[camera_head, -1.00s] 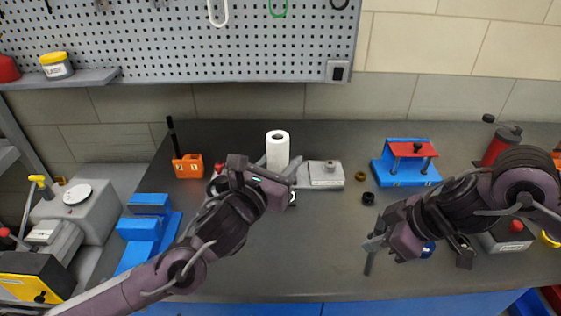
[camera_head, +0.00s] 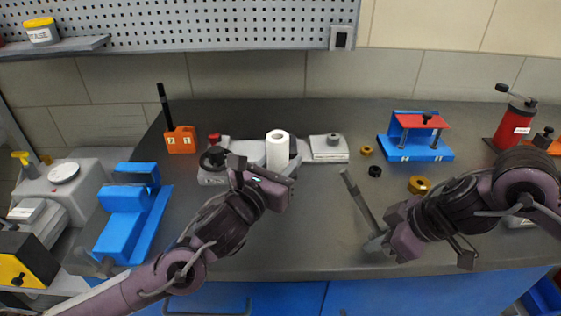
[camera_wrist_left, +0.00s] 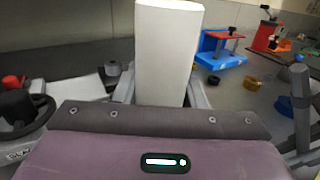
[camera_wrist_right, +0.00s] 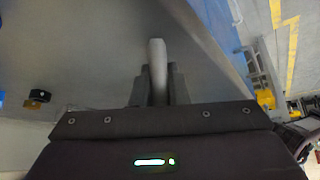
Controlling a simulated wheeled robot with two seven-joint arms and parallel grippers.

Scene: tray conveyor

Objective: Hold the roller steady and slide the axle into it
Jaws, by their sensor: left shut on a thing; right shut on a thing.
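The roller (camera_head: 278,152) is a white hollow cylinder, upright with its open end up. My left gripper (camera_head: 283,172) is shut on it; in the left wrist view the roller (camera_wrist_left: 168,50) stands between the fingers. The axle (camera_head: 357,198) is a thin grey rod. My right gripper (camera_head: 377,243) is shut on its lower end, and the axle tilts up and to the left, right of the roller and apart from it. The axle also shows in the left wrist view (camera_wrist_left: 300,105) and in the right wrist view (camera_wrist_right: 157,70). The roller's lower end is hidden.
A grey fixture (camera_head: 328,148) stands behind the roller. A blue and red press (camera_head: 415,138), a brass ring (camera_head: 419,185) and a black ring (camera_head: 375,171) lie right. An orange block (camera_head: 181,140) and blue vise (camera_head: 125,220) are left. The middle bench (camera_head: 310,235) is clear.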

